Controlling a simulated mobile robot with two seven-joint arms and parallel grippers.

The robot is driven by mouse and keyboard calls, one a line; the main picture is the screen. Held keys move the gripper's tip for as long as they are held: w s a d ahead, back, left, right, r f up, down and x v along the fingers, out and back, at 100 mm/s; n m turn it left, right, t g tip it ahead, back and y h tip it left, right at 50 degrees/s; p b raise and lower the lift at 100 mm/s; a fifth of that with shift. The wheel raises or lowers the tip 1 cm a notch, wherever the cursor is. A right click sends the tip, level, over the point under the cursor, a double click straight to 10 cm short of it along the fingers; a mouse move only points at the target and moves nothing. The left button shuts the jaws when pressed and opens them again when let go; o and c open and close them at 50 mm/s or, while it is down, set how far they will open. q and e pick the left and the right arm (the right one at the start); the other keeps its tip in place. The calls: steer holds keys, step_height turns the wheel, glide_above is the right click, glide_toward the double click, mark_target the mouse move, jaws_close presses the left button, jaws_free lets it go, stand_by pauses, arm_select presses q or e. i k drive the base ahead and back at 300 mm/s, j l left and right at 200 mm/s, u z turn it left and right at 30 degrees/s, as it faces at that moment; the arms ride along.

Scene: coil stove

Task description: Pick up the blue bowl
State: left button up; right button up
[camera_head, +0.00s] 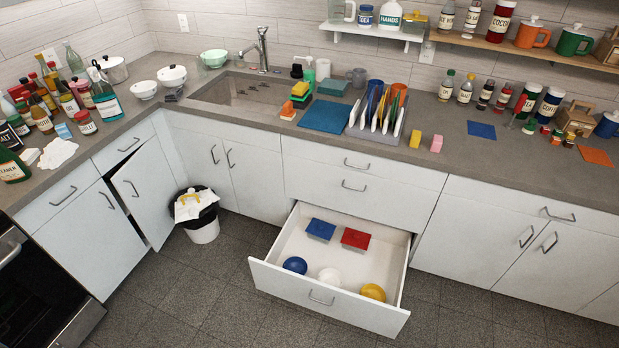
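A round blue object that looks like the blue bowl (295,265) lies at the front left inside the open lower drawer (338,306). Only its rounded, dome-like outside shows, so I cannot tell for sure which way up it sits. A white round piece (330,277) is just to its right, and a yellow round piece (373,292) is farther right along the drawer front. Neither of my grippers is in view.
A blue box (320,230) and a red box (356,239) sit farther back in the drawer. A black-lined bin (203,228) stands left of it. A cabinet door (146,200) is open at the left. The floor before the drawer is clear.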

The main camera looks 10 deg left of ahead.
mark_target(296, 264)
steer(key=i+j+u, duration=0.1)
steer(key=i+u, duration=0.2)
steer(key=i, duration=0.75)
steer(key=i+l+u, duration=0.15)
steer(key=i+u, duration=0.2)
steer(key=i, duration=0.7)
